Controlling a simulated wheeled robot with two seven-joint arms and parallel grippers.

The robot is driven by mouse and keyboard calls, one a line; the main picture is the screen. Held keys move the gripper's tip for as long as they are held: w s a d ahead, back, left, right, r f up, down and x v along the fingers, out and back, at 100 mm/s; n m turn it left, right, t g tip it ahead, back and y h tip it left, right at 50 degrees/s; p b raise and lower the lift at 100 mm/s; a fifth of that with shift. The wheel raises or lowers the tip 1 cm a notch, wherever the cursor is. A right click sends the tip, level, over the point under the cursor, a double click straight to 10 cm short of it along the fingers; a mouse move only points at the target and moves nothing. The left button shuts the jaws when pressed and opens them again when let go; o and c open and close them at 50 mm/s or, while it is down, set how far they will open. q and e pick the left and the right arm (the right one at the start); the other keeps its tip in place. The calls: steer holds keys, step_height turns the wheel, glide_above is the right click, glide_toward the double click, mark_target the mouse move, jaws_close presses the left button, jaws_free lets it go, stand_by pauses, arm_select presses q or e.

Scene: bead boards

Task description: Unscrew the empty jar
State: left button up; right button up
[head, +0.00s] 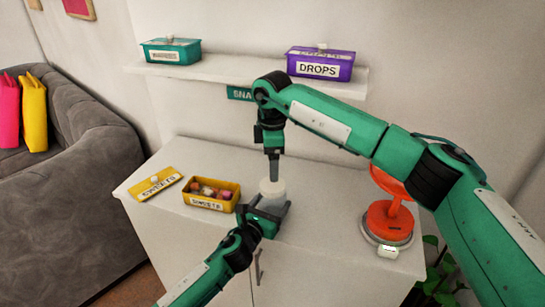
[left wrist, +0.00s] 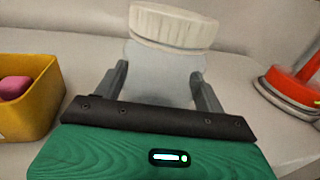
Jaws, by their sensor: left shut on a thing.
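A clear jar (head: 271,201) with a white ridged lid (head: 271,187) stands on the white cabinet top. The jar body (left wrist: 165,75) looks empty, and its lid (left wrist: 174,26) sits on its mouth in the left wrist view. My left gripper (head: 267,210) is shut around the jar body from the front, with a finger on each side. My right gripper (head: 274,172) points straight down over the lid. Its fingertips are close to the lid top in the head view. No right fingers show in the left wrist view, so contact and jaw opening are unclear.
An open yellow box (head: 209,206) of sweets stands left of the jar, its yellow lid (head: 155,184) lying beside it. An orange scale (head: 389,222) stands to the right. A teal box (head: 170,52) and a purple box (head: 321,66) sit on the wall shelf (head: 228,70).

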mark_target(273, 184)
step_height(273, 184, down, 7)
steer(key=shift+f, duration=0.1)
stand_by(0.3)
steer(key=c, duration=1)
